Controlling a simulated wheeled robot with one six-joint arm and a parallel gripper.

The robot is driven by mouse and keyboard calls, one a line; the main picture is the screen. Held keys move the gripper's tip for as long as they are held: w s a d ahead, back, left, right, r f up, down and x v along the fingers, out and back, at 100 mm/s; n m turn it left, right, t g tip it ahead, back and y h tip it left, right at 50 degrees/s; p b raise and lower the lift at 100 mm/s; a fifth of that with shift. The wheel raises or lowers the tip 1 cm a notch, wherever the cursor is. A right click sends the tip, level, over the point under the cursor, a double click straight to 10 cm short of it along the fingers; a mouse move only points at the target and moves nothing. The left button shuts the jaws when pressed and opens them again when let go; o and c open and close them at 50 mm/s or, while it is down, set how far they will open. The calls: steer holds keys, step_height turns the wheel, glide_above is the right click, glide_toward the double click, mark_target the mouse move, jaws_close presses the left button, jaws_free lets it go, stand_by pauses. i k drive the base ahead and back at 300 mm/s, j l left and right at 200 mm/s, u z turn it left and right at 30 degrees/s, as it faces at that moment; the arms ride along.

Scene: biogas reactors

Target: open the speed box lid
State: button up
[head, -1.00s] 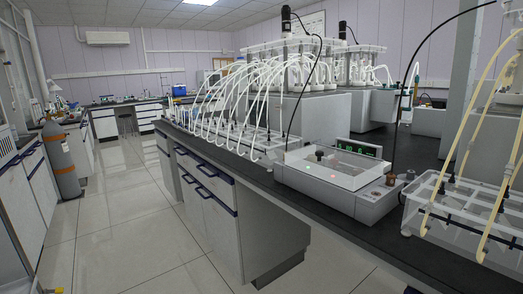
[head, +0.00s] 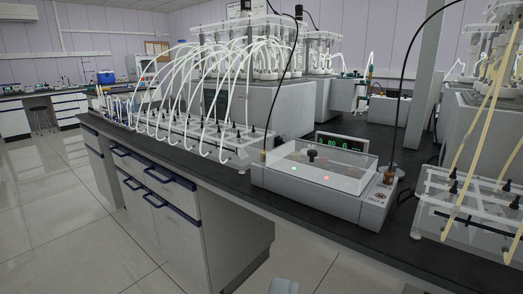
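The speed box (head: 318,205) is a low grey box on the black bench top, right of the middle in the head view. Its clear lid (head: 340,178) lies over its top and looks closed. A dark knob (head: 311,154), a green light and a red light show at the lid. A green-lit display (head: 341,143) stands at its back. Copper-brown posts stand at its back left and right (head: 390,174). My gripper is not recognisable in view, so its state does not show.
A clear rack with white tubes (head: 190,135) stands left of the box. Another clear rack with yellowish tubes (head: 470,215) stands close on its right. Black cables rise behind the box. The bench front has drawers (head: 165,180). The tiled floor (head: 60,210) is open at left.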

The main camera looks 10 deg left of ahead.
mark_target(275, 159)
steer(key=i+l+u, duration=0.35)
steer(key=i+l, duration=0.3)
steer(key=i, duration=0.1)
